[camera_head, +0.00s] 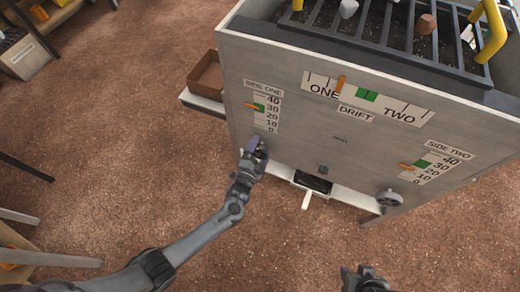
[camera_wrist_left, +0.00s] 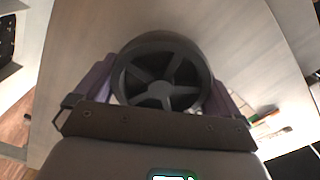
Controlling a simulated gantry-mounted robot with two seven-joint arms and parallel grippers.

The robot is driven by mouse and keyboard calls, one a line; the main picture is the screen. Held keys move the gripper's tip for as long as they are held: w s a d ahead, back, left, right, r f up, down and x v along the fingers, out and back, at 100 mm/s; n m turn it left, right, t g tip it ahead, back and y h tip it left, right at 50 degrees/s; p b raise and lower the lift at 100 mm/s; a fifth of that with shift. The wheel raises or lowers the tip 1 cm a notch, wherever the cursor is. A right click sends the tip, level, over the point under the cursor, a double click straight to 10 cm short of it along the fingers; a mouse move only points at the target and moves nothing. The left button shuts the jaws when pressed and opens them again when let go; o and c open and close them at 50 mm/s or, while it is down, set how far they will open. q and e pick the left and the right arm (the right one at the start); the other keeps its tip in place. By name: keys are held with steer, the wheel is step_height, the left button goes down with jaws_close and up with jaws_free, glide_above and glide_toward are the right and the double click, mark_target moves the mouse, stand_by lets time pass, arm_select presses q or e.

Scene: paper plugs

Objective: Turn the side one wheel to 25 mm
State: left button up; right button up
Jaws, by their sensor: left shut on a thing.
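The side one wheel (camera_wrist_left: 161,91), a dark spoked handwheel, fills the middle of the left wrist view. My left gripper (camera_head: 256,147) is shut on it, with purple-grey fingers on both sides of the rim. In the head view the gripper hides most of the wheel, below the SIDE ONE scale (camera_head: 267,113). That scale runs from 0 to 40, with a green band (camera_head: 259,107) and an orange pointer (camera_head: 250,105) at about the band's height. The exact reading is too small to tell. My right gripper (camera_head: 366,278) is at the bottom edge, away from the panel; its jaws are unclear.
The side two wheel (camera_head: 389,198) is at the panel's lower right, below the SIDE TWO scale (camera_head: 432,168). The DRIFT scale (camera_head: 368,97) is at the top, with its orange pointer left of the green band. A brown tray (camera_head: 207,76) stands left of the panel. The front floor is clear.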

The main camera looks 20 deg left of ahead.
stand_by(0.3)
arm_select(q)
steer(key=o, duration=0.6)
steer(key=shift+s+p, duration=0.35)
steer(key=shift+s, duration=0.25)
steer(key=shift+s+a+p, duration=0.15)
steer(key=shift+s+p, duration=0.6)
steer(key=shift+s, duration=1.65)
steer(key=shift+s+a+p, duration=0.1)
steer(key=shift+s+p, duration=0.6)
steer(key=shift+s, duration=1.7)
